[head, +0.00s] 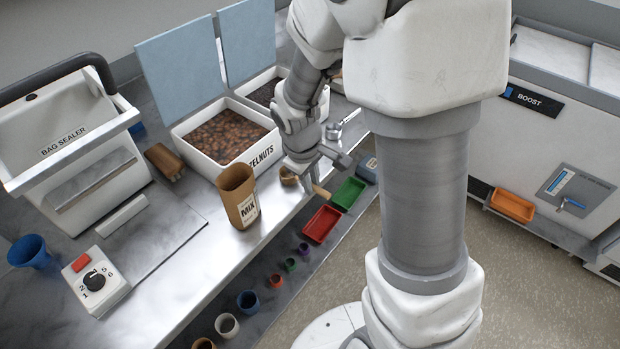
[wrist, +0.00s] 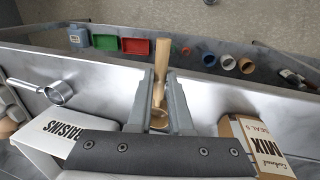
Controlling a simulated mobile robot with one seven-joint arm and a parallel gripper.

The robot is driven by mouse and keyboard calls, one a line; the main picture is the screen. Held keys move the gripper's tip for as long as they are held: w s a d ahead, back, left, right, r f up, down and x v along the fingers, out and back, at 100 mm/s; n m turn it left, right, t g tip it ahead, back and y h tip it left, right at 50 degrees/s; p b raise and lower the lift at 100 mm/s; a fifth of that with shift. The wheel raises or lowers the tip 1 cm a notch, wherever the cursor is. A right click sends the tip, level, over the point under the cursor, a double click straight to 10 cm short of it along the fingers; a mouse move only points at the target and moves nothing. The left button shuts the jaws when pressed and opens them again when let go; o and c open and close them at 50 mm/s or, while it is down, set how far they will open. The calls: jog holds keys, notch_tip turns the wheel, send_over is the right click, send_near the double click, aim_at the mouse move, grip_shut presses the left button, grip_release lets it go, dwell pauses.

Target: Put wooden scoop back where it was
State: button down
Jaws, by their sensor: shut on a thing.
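The wooden scoop is between the fingers of my gripper (wrist: 161,92). Its pale handle (wrist: 161,72) points away from the bins toward the counter's front edge, and its round bowl (wrist: 160,118) sits low between the fingers in the wrist view. In the head view my gripper (head: 306,174) is shut on the scoop, with the bowl (head: 289,177) to the left and the handle tip to the right. The scoop is near the counter's front edge, right of the kraft MIX bag (head: 238,198). I cannot tell whether it touches the counter.
The hazelnut bin (head: 205,160) stands open behind, with the raisins bin (wrist: 50,137) beside it. A metal scoop (wrist: 58,93) lies on the counter. Red (head: 321,225) and green (head: 348,193) trays and several small cups line the lower front shelf. The bag sealer (head: 75,150) is left.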

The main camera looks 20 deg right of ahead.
jog(key=shift+f, duration=0.2)
jog(key=c, duration=0.8)
grip_release()
jog(key=shift+r, duration=0.1)
jog(key=shift+c, duration=0.2)
jog(key=shift+r, duration=0.1)
jog(key=p+v, duration=0.2)
jog(key=v, duration=0.9)
jog(key=s+d+r+m+t+y, duration=0.1)
jog(key=s+r+m+t, duration=0.3)
jog(key=s+r+m, duration=0.3)
jog(key=s+r, duration=0.4)
jog(key=s, duration=0.3)
jog(key=shift+d+r+y, duration=0.2)
jog(key=shift+r+y, duration=0.2)
jog(key=shift+s, duration=0.15)
